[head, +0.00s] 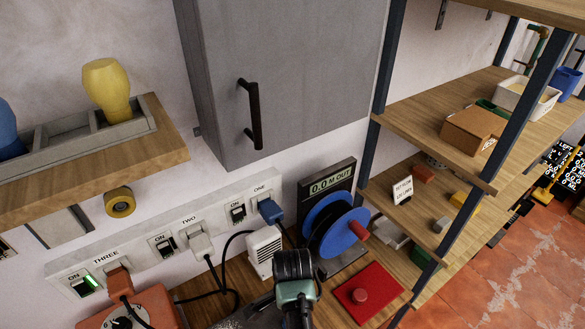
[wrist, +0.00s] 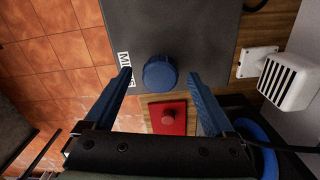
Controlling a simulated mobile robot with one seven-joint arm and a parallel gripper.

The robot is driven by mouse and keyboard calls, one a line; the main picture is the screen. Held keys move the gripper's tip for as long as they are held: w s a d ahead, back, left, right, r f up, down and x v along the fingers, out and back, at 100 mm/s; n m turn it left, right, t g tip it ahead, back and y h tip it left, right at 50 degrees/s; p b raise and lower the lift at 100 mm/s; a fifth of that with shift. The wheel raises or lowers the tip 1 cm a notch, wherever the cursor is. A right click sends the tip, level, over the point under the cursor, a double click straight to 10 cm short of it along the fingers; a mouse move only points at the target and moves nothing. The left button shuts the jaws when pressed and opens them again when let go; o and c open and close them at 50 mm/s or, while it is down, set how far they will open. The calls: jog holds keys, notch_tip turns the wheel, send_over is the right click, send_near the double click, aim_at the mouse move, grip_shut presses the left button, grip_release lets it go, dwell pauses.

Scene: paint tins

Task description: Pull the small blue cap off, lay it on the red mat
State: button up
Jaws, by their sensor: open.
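The small blue cap (wrist: 160,76) sits on a dark grey surface (wrist: 205,30) with a white label, in the wrist view. My gripper (wrist: 160,73) is open, with one blue finger on each side of the cap and gaps between. Whether the fingertips are down at cap height is unclear. The red mat (wrist: 181,127) lies beyond the cap on a wooden top, with a round red knob-like piece (wrist: 167,117) on it. The mat also shows in the head view (head: 385,287), right of my wrist. The blue cap is hidden in the head view.
A blue reel (head: 325,222) with a red handle and a white vented box (head: 264,250) stand behind my wrist. Black cables (head: 222,278) run from the socket strip at left. Wooden shelves (head: 430,140) rise at right. The mat has bare room around the red piece.

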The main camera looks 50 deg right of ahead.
grip_shut()
dwell(0.7)
